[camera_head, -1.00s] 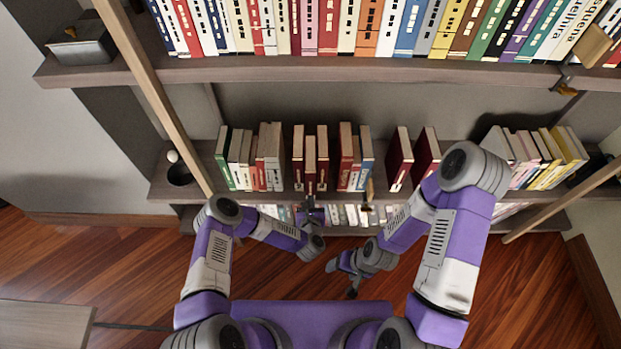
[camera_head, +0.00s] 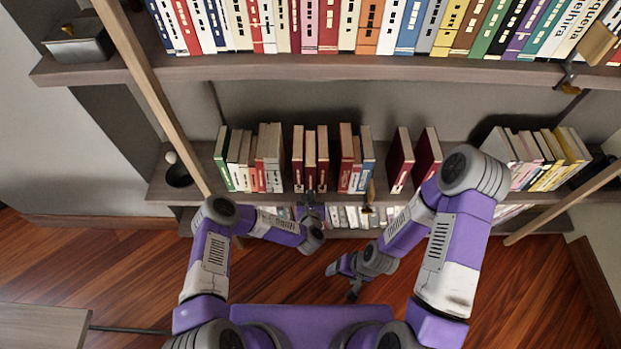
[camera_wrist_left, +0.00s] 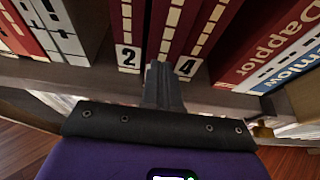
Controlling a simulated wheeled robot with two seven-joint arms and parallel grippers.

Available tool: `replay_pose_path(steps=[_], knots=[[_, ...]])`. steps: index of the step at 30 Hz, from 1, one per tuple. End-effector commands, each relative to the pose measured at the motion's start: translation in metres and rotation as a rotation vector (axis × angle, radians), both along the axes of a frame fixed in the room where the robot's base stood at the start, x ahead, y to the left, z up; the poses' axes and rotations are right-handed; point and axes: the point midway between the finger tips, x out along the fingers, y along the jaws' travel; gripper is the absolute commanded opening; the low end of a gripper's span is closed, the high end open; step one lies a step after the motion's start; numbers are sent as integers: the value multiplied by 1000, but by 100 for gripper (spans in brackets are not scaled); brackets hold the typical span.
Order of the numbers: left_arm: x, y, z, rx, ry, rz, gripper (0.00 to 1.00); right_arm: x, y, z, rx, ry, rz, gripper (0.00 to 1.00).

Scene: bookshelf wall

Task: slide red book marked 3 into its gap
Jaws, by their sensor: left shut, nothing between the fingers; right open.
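The red book marked 3 (camera_head: 310,168) stands upright in the row on the middle shelf, between two red books. In the left wrist view, its spine (camera_wrist_left: 173,36) is between the book marked 2 (camera_wrist_left: 128,35) and the book marked 4 (camera_wrist_left: 206,38), about level with them. My left gripper (camera_head: 312,198) is shut and empty. Its fingertips (camera_wrist_left: 162,72) are at the lower spine of the middle book and hide its number; I cannot tell if they touch it. My right gripper (camera_head: 343,280) is open and empty, low in front of the shelves.
More red, white and blue books (camera_head: 356,160) stand just right of the group, and green and white books (camera_head: 248,160) to the left. Two dark red books (camera_head: 412,160) lean farther right. A full upper shelf (camera_head: 330,67) overhangs. A slanted wooden post (camera_head: 150,95) stands at left.

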Motion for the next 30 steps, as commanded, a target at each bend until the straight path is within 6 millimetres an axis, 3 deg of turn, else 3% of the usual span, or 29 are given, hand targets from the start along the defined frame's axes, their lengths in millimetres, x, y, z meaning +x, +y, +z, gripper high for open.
replay_pose_path(steps=[20,30], knots=[[18,1,-1,0,0,2,0,0,0,-12,0,0,0,73],[-1,1,1,-1,2,1,0,0,0,-4,0,0,0,73]])
